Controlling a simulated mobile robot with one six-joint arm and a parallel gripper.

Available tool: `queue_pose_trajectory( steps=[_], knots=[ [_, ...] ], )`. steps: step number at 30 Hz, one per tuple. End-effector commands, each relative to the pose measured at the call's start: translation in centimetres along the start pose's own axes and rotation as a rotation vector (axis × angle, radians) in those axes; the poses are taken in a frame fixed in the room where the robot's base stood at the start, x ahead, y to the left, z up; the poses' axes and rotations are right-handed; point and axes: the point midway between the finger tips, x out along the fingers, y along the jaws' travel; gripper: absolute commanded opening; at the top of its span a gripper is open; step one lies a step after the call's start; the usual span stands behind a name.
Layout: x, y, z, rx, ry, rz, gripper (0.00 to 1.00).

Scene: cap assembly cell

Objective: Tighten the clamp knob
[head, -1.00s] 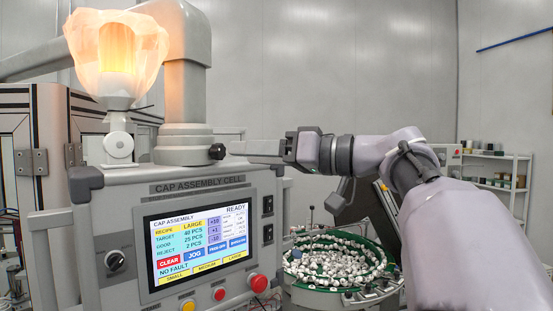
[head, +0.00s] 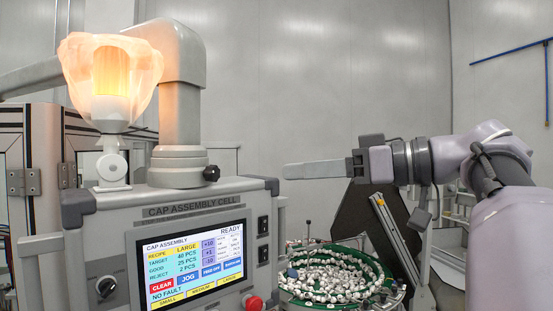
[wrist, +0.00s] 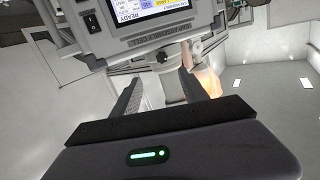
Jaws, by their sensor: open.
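The clamp knob (head: 211,173) is a small black knob on the right of the grey clamp collar (head: 180,165) at the foot of the column, on top of the cabinet. It also shows small and dark in the wrist view (wrist: 162,57). My gripper (head: 286,171) is to the right of the knob at about its height, pointing left, with a clear gap between them. In the wrist view my gripper (wrist: 160,78) has its two fingers apart, with nothing held and the column between them beyond. Any marks on the knob are too small to tell.
The cabinet's control screen (head: 194,262) reads READY and NO FAULT. A glowing lamp (head: 110,80) stands left of the column. A green-rimmed bowl of caps (head: 335,275) and a dark tilted panel (head: 362,222) lie below my arm. The space between knob and gripper is free.

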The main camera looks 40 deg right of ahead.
Motion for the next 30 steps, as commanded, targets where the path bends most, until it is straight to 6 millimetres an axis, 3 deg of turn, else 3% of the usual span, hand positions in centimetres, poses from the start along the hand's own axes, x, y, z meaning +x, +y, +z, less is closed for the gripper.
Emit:
queue_pose_trajectory(
  steps=[1, 6, 11, 24, 30],
  knots=[
    [0.0, -1.2, -4.0, -0.121, -0.054, 0.026, 0.52],
    [0.0, -2.7, -6.0, -0.483, -0.231, 0.079, 0.52],
    [1.1, -2.7, -4.9, -0.560, -0.268, 0.080, 0.52],
    [11.7, -1.2, -2.4, -0.555, -0.265, 0.077, 0.52],
    [15.4, -0.5, -1.5, -0.554, -0.265, 0.080, 0.52]
  ],
)
